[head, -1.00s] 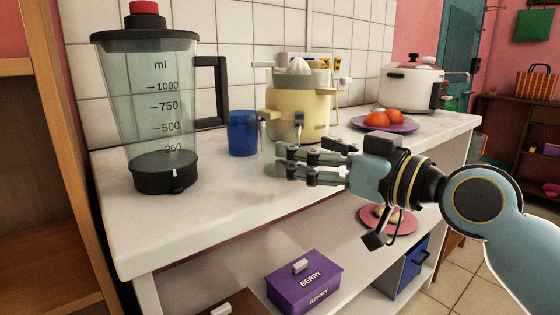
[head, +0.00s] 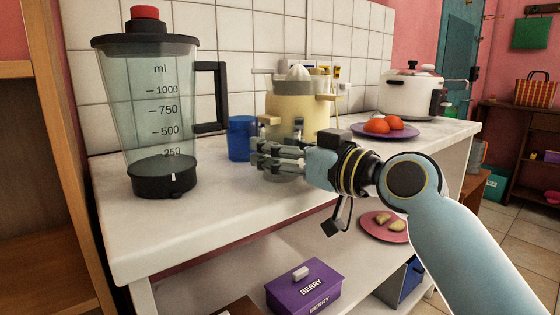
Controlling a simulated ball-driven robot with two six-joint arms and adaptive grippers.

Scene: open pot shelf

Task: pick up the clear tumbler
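The clear tumbler (head: 290,177) is see-through and stands on the white counter in front of the cream juicer. It is mostly hidden by the fingers of my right gripper; a faint part of it shows below them. My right gripper (head: 262,156) reaches in from the right, level with the tumbler, its dark fingers lying across it and pointing left. I cannot tell whether the fingers are closed on the glass. My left gripper is not in view.
A blue cup (head: 241,139) stands just left of my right fingertips, and the juicer (head: 290,108) is close behind. A large blender (head: 160,110) stands at the left. A purple plate (head: 358,131) with tomatoes and a white cooker (head: 408,95) are at the right. The front-left counter is clear.

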